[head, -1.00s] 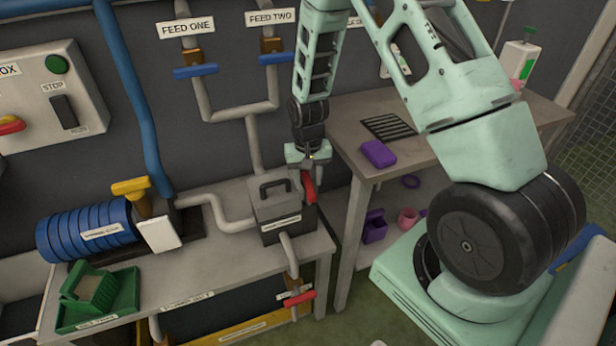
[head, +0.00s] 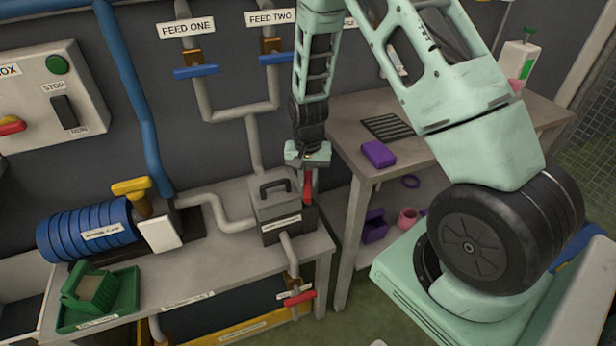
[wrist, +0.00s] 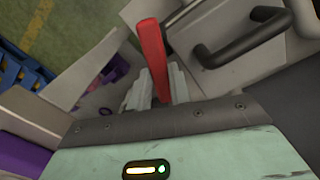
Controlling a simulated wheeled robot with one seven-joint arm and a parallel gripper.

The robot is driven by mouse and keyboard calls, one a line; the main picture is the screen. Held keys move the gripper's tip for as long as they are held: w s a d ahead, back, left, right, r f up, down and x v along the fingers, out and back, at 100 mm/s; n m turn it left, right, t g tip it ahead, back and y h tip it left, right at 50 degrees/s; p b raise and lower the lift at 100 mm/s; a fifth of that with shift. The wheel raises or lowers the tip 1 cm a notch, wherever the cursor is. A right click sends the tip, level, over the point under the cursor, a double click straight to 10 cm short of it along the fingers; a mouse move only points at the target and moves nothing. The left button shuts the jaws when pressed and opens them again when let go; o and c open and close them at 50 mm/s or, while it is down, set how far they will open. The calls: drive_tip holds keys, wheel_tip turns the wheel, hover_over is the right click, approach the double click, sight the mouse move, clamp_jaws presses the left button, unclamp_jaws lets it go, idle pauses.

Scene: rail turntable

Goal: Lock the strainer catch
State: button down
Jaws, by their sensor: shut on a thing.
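The strainer box (head: 284,223) is a grey box with a black handle on its lid, standing on the bench between the pipes. Its red catch (head: 308,186) is on the box's right side and stands roughly upright. My gripper (head: 307,172) comes down from above and is shut on the red catch. In the wrist view the red catch (wrist: 152,55) rises from between the two pale fingers (wrist: 157,85). The lid's dark handle (wrist: 240,40) shows to its right. The catch's lower end is hidden by the fingers.
A pump with a blue ribbed body (head: 88,232) and a yellow handle stands left on the bench. A red-handled drain valve (head: 299,298) hangs at the bench front. Right is a table (head: 440,130) with a purple block (head: 378,153). Blue feed valves (head: 195,71) are on the wall.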

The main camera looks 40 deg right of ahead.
drive_tip(key=m+p, duration=0.1)
drive_tip(key=m, duration=0.5)
drive_tip(key=shift+r+m+p, duration=0.1)
drive_tip(key=shift+m+p, duration=0.2)
drive_tip(key=m+p, duration=0.1)
drive_tip(key=m, duration=0.2)
drive_tip(key=shift+m+p, duration=0.7)
drive_tip(key=shift+m, duration=1)
drive_tip(key=c, duration=1.3)
unclamp_jaws()
wheel_tip(320, 180, up, 17)
drive_tip(key=shift+r, duration=0.15)
